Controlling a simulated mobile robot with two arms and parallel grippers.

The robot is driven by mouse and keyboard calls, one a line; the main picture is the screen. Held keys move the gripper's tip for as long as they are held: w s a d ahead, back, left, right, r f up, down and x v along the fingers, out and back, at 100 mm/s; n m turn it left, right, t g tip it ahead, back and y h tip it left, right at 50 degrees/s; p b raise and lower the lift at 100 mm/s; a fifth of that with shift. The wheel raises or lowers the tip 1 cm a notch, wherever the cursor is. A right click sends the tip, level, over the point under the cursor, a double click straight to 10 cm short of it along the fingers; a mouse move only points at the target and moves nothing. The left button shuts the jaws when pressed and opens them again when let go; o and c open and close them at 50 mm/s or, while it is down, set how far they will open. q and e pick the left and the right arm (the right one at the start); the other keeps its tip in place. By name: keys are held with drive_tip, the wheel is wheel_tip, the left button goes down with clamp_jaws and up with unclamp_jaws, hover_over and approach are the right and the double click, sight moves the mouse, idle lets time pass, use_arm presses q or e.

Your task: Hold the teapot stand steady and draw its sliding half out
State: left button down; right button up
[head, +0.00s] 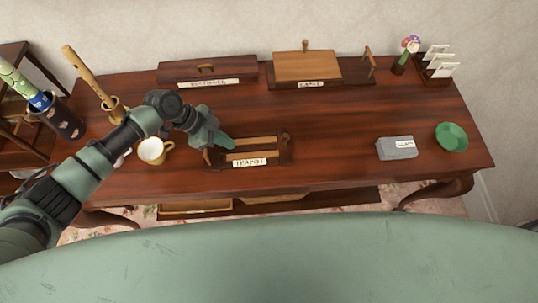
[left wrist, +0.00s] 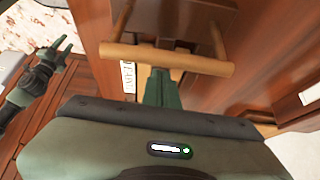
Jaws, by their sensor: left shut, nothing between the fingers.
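The teapot stand (head: 282,155) lies on the dark wooden table, a low dark frame with two light slats and a label reading TEAPOT. My left gripper (head: 225,141) is over its left part, shut and empty. In the left wrist view its green fingers (left wrist: 160,88) point at a light round wooden bar (left wrist: 190,62) on two dark posts, partly overlapped by it. I cannot tell if they touch. What looks like my right gripper (left wrist: 62,46) shows at the left of that view, too small to judge its jaws. It is not in the head view.
A grey labelled block (head: 397,151) and a green bowl (head: 451,137) are at the right. A dark box (head: 185,72) and a wooden-topped stand (head: 307,67) are behind. Table right of the stand (head: 340,140) is clear.

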use_arm(q)
drive_tip(key=shift+f+b, duration=0.9)
drive_tip(key=shift+f, duration=0.15)
drive_tip(key=shift+s+f, duration=0.1)
drive_tip(key=shift+s, duration=0.15)
idle(0.6)
